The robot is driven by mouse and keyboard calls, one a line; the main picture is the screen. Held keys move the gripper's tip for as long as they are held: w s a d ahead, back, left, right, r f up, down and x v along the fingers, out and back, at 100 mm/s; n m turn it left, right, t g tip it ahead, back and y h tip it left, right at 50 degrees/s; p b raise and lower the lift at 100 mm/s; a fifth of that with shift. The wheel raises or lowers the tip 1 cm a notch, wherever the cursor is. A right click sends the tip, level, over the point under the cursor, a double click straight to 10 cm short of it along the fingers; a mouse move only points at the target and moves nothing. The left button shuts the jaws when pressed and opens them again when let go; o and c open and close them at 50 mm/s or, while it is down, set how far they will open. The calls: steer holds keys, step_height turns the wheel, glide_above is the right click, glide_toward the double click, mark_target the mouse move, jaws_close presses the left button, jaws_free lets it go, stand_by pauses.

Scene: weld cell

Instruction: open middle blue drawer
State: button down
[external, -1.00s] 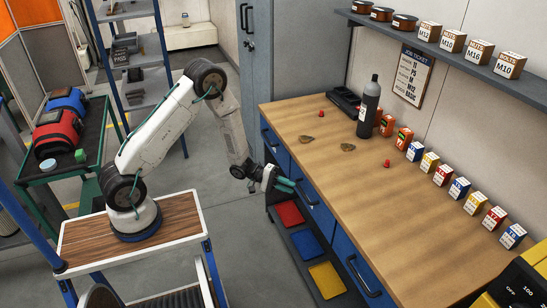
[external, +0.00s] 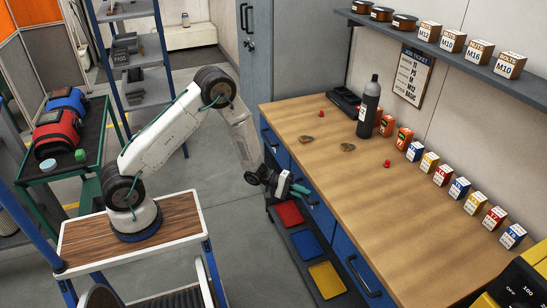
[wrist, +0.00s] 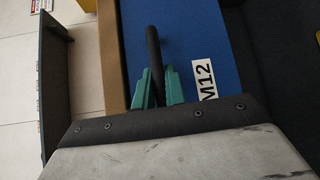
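The middle blue drawer (external: 318,211) is in the row under the wooden bench top, and its front looks flush with its neighbours. In the wrist view the blue front (wrist: 190,40) has a white M12 label (wrist: 204,80) and a dark bar handle (wrist: 153,50). My gripper (external: 302,190) is at this drawer's front. In the wrist view its teal fingers (wrist: 158,82) lie on either side of the handle, with a small gap on the right side. They look open; contact with the handle is not clear.
The bench top (external: 350,190) is above and right of my gripper. Red (external: 289,213), blue (external: 306,243) and yellow (external: 327,279) bins sit on a low shelf below. Another drawer handle (external: 362,276) is nearer the camera.

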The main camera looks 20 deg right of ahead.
steer(key=shift+a, duration=0.1)
steer(key=a, duration=1.8)
steer(key=shift+a, duration=0.25)
steer(key=c, duration=1.7)
jaws_free()
